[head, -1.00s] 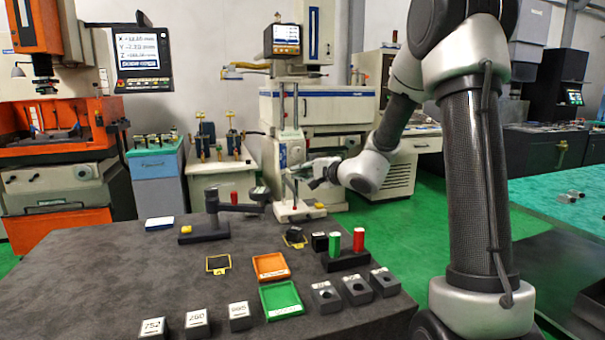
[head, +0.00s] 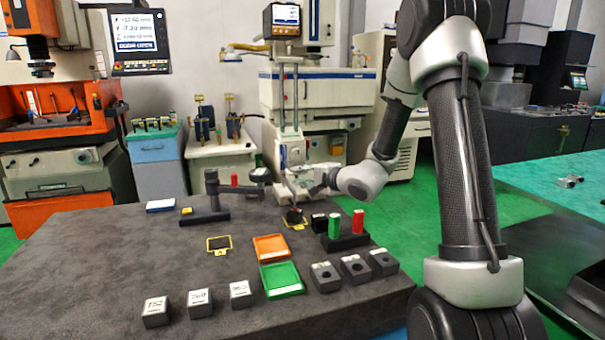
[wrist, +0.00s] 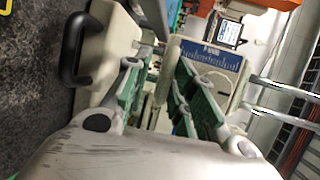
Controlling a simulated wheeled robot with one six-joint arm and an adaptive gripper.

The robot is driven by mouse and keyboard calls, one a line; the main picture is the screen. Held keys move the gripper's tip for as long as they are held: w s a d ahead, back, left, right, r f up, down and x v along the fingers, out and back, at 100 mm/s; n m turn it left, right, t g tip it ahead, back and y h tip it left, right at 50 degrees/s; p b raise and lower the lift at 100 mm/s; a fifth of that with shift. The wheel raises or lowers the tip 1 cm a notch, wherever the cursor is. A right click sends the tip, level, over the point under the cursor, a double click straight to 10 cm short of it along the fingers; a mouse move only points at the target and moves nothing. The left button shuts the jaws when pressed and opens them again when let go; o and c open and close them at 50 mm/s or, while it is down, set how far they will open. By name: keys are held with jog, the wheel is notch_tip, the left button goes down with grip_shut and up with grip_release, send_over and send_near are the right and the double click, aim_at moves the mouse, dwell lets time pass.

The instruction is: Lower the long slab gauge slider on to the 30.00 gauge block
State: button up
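The long slab gauge (head: 290,105) seems to be the tall upright post stand behind the table, in the middle of the head view. Its slider cannot be clearly made out. My gripper (head: 312,186) is close to the lower part of this stand, at its right; whether it touches is too small to tell. In the wrist view, my gripper's green-padded fingers (wrist: 162,100) stand apart, with a visible gap between them. A grey bar (wrist: 156,16) lies beyond the fingertips. I cannot pick out the 30.00 gauge block.
The dark table (head: 110,255) carries labelled blocks (head: 200,303), an orange tray (head: 271,247), a green tray (head: 281,279) and a holder with green and red cylinders (head: 345,240). A pale body with a black handle (wrist: 100,50) is close to the fingers.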

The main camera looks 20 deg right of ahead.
jog(key=shift+r, duration=0.1)
jog(key=v, duration=1.1)
jog(key=shift+s, duration=0.4)
jog(key=shift+d, duration=0.15)
